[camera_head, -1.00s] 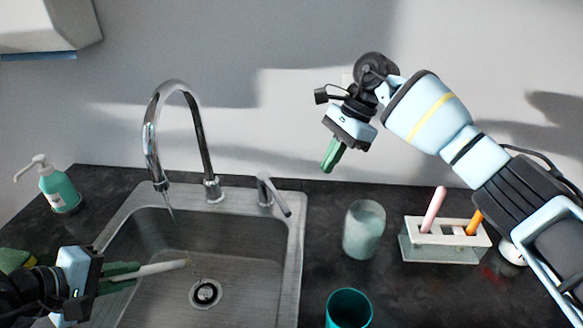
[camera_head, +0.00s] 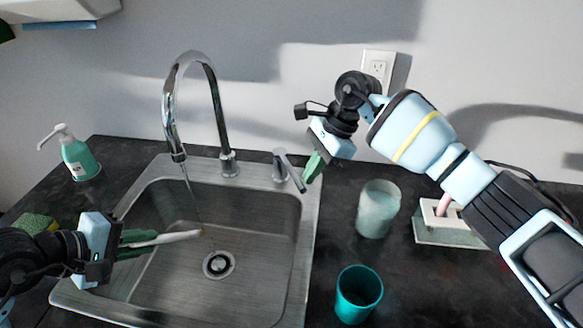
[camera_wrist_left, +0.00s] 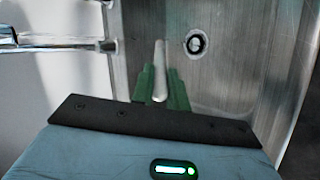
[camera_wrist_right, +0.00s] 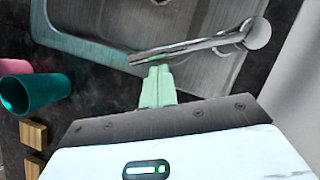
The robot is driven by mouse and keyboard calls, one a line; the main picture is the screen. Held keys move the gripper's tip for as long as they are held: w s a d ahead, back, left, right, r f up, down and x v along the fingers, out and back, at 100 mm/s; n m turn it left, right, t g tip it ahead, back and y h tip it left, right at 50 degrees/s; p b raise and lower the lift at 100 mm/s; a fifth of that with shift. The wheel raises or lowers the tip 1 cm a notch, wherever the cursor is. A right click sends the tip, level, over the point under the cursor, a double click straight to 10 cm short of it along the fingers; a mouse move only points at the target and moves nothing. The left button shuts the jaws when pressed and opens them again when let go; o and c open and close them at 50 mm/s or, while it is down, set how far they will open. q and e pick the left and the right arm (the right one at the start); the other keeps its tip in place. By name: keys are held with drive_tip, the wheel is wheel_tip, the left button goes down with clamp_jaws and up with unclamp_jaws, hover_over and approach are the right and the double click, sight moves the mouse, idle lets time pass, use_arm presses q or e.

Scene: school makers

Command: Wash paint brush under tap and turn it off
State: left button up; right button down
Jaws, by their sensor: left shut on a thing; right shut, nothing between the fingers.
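My left gripper (camera_head: 122,246) is shut on a white paint brush (camera_head: 172,238), held over the left part of the sink (camera_head: 272,262). The brush also shows in the left wrist view (camera_wrist_left: 160,72); where its bristles are is hard to tell. The chrome tap (camera_head: 219,95) arches over the sink, and a thin stream of water (camera_head: 191,190) falls from its spout beyond the brush. The tap's lever handle (camera_head: 290,170) stands at the sink's back right. My right gripper (camera_head: 314,168) is shut and empty, close beside the lever's end; in the right wrist view its fingertips (camera_wrist_right: 158,70) nearly meet the lever (camera_wrist_right: 190,46).
A teal cup (camera_head: 358,296), a cloudy glass jar (camera_head: 378,210) and a white holder (camera_head: 450,230) stand right of the sink. A soap bottle (camera_head: 80,158) and a sponge (camera_head: 38,224) are at the left. The sink basin is otherwise clear.

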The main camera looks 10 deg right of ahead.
idle(0.3)
drive_tip(key=shift+s+a+m, duration=0.15)
drive_tip(key=shift+a+m, duration=0.15)
drive_tip(key=shift+m, duration=0.1)
drive_tip(key=shift+a, duration=0.1)
drive_tip(key=shift+s+a+m+t, duration=0.3)
drive_tip(key=shift+a+m+t, duration=0.2)
drive_tip(key=shift+a+m, duration=0.25)
drive_tip(key=shift+s+a+m+t, duration=0.1)
drive_tip(key=shift+a+m+t, duration=0.2)
drive_tip(key=shift+a+m, duration=0.6)
drive_tip(key=shift+s+a+m+t, duration=0.1)
drive_tip(key=shift+a+m+t, duration=0.25)
drive_tip(key=shift+a, duration=0.9)
drive_tip(key=shift+d, duration=0.1)
